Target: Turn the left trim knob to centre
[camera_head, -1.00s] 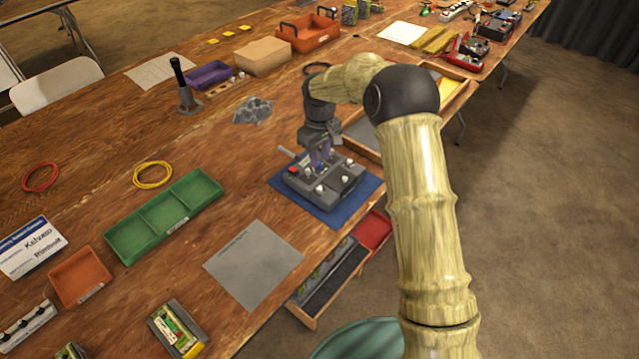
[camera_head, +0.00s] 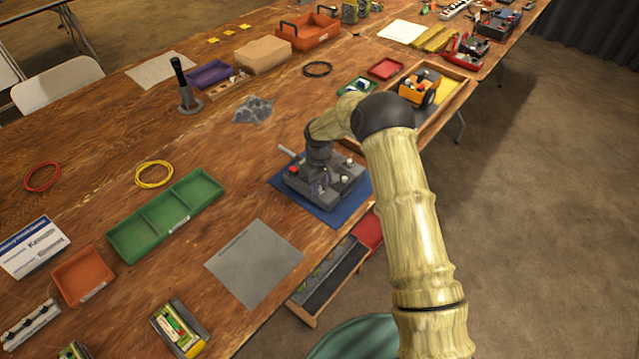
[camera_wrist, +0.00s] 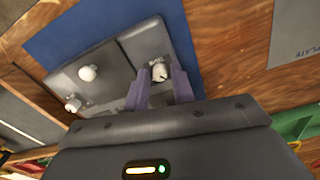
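A dark grey control box (camera_head: 352,186) sits on a blue mat (camera_head: 283,187) near the table's front edge. It carries several white knobs and a red button. In the wrist view, one white trim knob (camera_wrist: 159,72) on a pale marked plate lies between the purple fingertips of my gripper (camera_wrist: 161,76). Gaps show beside the knob, so the fingers look spread around it and not pressed on it. Two other white knobs (camera_wrist: 87,72) (camera_wrist: 73,104) stand to the left. In the head view my gripper (camera_head: 320,190) is over the box's front left part and hides that knob.
A grey sheet (camera_head: 254,263) lies in front of the box, with a green divided tray (camera_head: 165,215) to its left. An open drawer (camera_head: 330,282) juts out below the table edge. A wooden tray (camera_head: 458,92) with an orange toy vehicle stands beyond my arm.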

